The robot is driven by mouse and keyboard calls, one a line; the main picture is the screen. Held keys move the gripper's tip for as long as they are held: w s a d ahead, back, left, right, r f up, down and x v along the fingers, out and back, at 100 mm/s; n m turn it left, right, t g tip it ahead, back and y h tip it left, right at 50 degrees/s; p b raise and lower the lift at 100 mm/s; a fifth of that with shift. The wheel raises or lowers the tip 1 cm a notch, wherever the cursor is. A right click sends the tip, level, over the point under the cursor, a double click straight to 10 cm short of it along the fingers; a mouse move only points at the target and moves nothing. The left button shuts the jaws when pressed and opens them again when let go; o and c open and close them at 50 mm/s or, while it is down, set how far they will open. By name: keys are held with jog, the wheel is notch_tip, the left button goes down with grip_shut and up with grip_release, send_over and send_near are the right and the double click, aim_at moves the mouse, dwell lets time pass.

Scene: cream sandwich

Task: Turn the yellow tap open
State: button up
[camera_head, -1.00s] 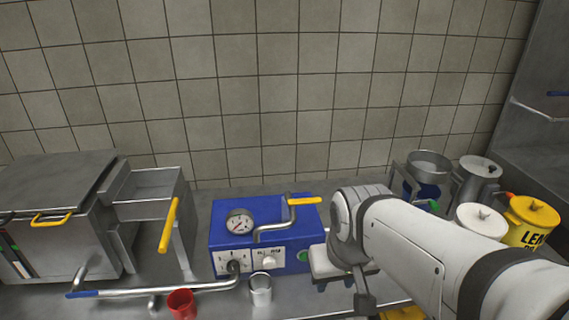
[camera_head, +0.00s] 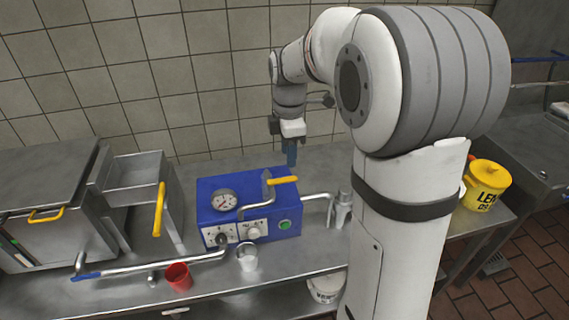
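The yellow tap handle (camera_head: 284,180) sits on a bent metal pipe at the top right of the blue machine (camera_head: 215,188). The handle lies roughly level and points to the right. My gripper (camera_head: 291,160) hangs from my arm just above the handle, with its dark blue fingers pointing down. No contact with the handle can be made out. The fingers overlap from this side, so their gap is hidden.
The blue machine has a dial, knobs and a green button. A white-grey cup (camera_head: 247,258) and a red cup (camera_head: 178,277) stand in front. Another yellow handle (camera_head: 159,210) is on the metal basin at left. My arm covers much of the right side.

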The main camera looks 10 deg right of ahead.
aim_at(288, 179)
notch_tip(288, 179, down, 7)
jog(key=shift+r+p, duration=0.1)
jog(key=shift+p, duration=0.25)
jog(key=shift+c, duration=0.5)
grip_shut()
